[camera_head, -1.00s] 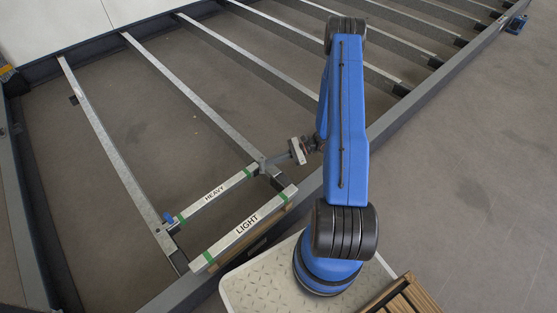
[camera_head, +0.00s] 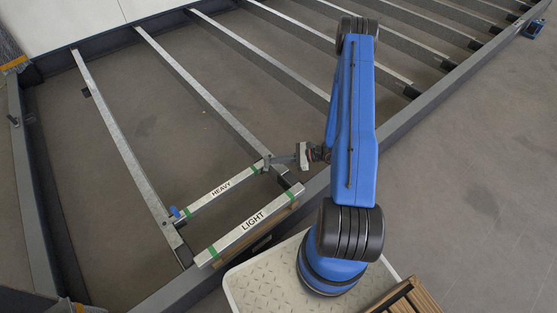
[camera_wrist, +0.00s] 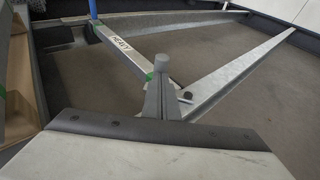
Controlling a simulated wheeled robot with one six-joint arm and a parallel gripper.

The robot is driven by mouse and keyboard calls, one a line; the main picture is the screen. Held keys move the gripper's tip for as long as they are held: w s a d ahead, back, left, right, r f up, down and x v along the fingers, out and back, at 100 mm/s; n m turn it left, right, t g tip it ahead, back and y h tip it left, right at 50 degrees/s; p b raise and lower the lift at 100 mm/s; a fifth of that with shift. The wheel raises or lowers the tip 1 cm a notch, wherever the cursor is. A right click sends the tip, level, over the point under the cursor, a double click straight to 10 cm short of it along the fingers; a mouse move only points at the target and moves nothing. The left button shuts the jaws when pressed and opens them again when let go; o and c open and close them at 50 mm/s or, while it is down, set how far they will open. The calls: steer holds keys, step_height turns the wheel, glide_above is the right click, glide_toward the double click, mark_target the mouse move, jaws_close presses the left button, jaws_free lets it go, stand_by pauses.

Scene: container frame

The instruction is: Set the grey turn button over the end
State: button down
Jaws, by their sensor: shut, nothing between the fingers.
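The bar marked HEAVY (camera_head: 207,195) lies between two metal beams, with green bands near its ends. It also shows in the wrist view (camera_wrist: 131,55). My gripper (camera_head: 272,161) is at its right end; the fingers are shut and empty. In the wrist view my gripper (camera_wrist: 160,88) covers part of that end. A grey rounded piece, seemingly the grey turn button (camera_wrist: 160,62), stands up just beyond the fingertips. Whether they touch cannot be told. A dark round bolt head (camera_wrist: 187,96) shows beside the fingers. A blue piece (camera_head: 176,212) stands at the bar's other end.
The bar marked LIGHT (camera_head: 250,227) lies nearer my base, along the frame's side. The dark frame edge (camera_head: 400,128) and several metal cross beams (camera_head: 205,88) surround open floor gaps. A wooden slatted item (camera_head: 415,299) is at the lower right.

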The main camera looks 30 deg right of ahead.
mark_target(267, 162)
steer(key=shift+a+m+t, duration=0.3)
steer(key=shift+t, duration=0.1)
steer(key=shift+w+a, duration=0.3)
steer(key=shift+a, duration=0.55)
steer(key=shift+w+a, duration=0.25)
steer(key=shift+a, duration=0.65)
